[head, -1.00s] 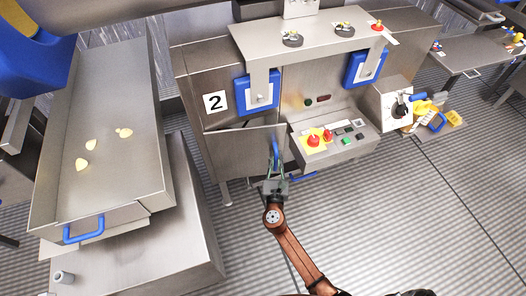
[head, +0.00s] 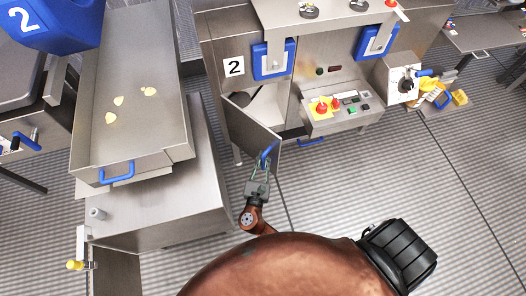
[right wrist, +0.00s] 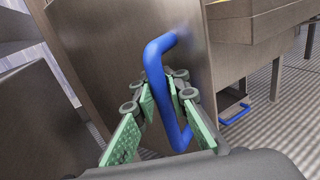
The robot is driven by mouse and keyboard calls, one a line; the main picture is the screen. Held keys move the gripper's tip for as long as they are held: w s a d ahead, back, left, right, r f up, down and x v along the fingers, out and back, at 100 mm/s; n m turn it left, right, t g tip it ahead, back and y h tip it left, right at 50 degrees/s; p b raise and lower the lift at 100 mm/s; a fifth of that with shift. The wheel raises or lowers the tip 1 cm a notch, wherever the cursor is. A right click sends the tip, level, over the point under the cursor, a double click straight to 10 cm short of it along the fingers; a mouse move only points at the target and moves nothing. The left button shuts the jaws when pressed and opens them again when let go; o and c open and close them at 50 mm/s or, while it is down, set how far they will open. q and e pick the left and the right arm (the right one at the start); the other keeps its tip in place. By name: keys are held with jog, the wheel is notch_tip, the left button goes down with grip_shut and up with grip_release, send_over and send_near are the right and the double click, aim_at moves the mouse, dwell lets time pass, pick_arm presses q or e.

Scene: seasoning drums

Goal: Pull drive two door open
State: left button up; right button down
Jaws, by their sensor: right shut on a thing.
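The drive two door (head: 252,130) is a grey metal panel below the white "2" label (head: 234,66). It stands partly open, swung out from the cabinet, with a dark gap and a pale round shape visible inside. Its blue handle (head: 268,154) is at the door's free edge. My right gripper (head: 262,172) is at this handle. In the right wrist view the green-padded fingers (right wrist: 166,110) are around the blue handle (right wrist: 166,80), shut on it. The door (right wrist: 125,50) fills the area behind it. My left gripper is not in view.
A metal tray (head: 88,140) with several pale chips stands left of the door. A control panel (head: 340,112) with red and green buttons is to the right. Another blue handle (head: 311,141) sits low beside the door. Ribbed floor (head: 330,190) lies clear in front.

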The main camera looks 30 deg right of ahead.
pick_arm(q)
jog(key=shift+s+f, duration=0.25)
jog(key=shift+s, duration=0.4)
pick_arm(e)
jog(key=shift+s+a+f, duration=0.15)
jog(key=shift+s+a, duration=0.3)
jog(key=shift+a, duration=0.25)
jog(key=c, duration=2.2)
grip_release()
jog(key=shift+o, duration=1.3)
jog(key=shift+w+a, duration=0.1)
jog(key=shift+a, duration=0.05)
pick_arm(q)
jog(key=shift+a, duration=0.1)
